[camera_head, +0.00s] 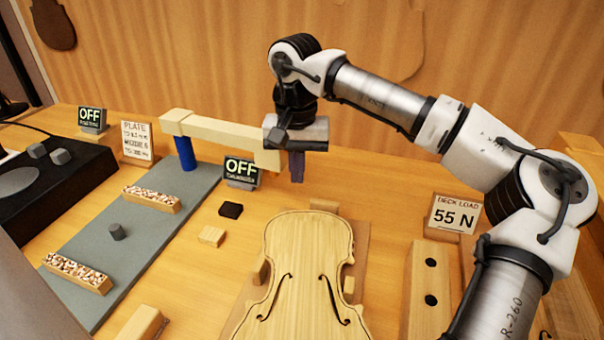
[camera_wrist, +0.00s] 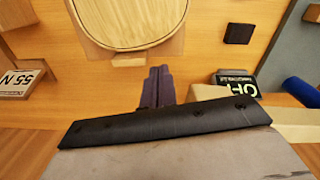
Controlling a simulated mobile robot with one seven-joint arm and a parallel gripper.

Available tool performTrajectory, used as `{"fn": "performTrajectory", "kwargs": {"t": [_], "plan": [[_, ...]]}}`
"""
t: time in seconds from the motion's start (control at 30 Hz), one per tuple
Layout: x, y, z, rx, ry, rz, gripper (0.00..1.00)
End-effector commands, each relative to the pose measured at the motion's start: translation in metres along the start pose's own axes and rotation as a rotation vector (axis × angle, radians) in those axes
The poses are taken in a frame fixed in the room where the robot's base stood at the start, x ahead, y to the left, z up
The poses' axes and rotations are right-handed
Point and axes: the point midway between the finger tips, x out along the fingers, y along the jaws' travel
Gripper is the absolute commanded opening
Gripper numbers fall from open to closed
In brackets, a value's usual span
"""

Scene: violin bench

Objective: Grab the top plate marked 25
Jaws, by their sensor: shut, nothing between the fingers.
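A pale wooden violin top plate (camera_head: 308,265) with two f-holes lies on a brown board (camera_head: 362,240) at the front middle of the bench. Its rounded end also shows at the top of the wrist view (camera_wrist: 130,15). I cannot read a 25 on it in either view. My gripper (camera_head: 297,180) points down above the bench, behind the plate's far end and apart from it. Its dark fingers are together and empty, and they also show in the wrist view (camera_wrist: 158,75). The plate's near end is cut off by the head view's bottom edge.
A pale wooden arm (camera_head: 215,130) on a blue post (camera_head: 184,153) reaches close beside my gripper. Small OFF displays (camera_head: 242,172), a black block (camera_head: 231,210), a pale block (camera_head: 212,236) and a 55 N sign (camera_head: 453,216) stand around. A grey mat (camera_head: 150,235) lies left.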

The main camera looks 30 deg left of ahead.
Motion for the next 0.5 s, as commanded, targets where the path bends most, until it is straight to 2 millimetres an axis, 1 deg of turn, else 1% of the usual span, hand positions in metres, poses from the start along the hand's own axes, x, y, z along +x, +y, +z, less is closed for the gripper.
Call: {"fn": "performTrajectory", "kwargs": {"t": [0.1, 0.3, 0.4, 0.5], "plan": [[0.022, 0.000, 0.001, 0.000, -0.004, -0.001, 0.00], [0.058, -0.001, 0.001, -0.001, -0.004, -0.003, 0.00], [0.070, -0.001, 0.001, 0.000, -0.002, -0.002, 0.00], [0.079, -0.001, 0.001, 0.000, -0.003, -0.003, 0.00]]}}
